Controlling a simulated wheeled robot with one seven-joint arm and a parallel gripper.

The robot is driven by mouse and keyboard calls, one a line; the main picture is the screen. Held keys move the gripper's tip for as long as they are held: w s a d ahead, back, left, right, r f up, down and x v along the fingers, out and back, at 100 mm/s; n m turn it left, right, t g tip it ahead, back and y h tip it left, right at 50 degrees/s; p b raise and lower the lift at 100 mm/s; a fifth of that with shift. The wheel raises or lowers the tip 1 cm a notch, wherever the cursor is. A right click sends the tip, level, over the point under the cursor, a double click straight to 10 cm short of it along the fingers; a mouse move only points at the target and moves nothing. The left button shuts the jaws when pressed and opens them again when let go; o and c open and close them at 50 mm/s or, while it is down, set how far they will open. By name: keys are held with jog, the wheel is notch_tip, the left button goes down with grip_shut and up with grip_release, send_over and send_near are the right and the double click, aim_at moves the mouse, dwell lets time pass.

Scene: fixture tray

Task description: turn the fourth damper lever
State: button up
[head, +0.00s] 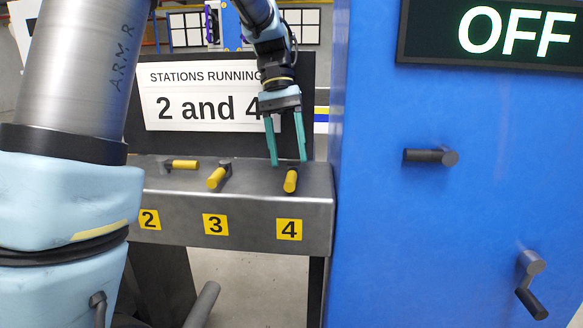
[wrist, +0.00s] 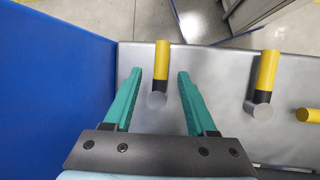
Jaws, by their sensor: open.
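The fourth damper lever (head: 290,181) stands above the yellow label 4 (head: 289,230) on the grey metal bench. Its yellow handle points toward the bench's front edge. My gripper (head: 288,162) is open, teal fingers pointing down, just above and behind that handle. In the wrist view the fourth lever (wrist: 162,62) lies between the two fingers of my gripper (wrist: 160,73), with a gap on each side. Its grey round hub (wrist: 157,100) also shows between them. I cannot tell whether the fingertips reach down to handle height.
The third lever (head: 216,178) angles forward; the second lever (head: 185,164) lies sideways. A sign (head: 205,100) reads "STATIONS RUNNING 2 and 4". A blue cabinet (head: 430,230) with dark handles and an OFF display (head: 500,32) stands close to the right of the bench.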

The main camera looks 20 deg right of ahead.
aim_at(290, 173)
jog(key=shift+x, duration=1.65)
grip_shut()
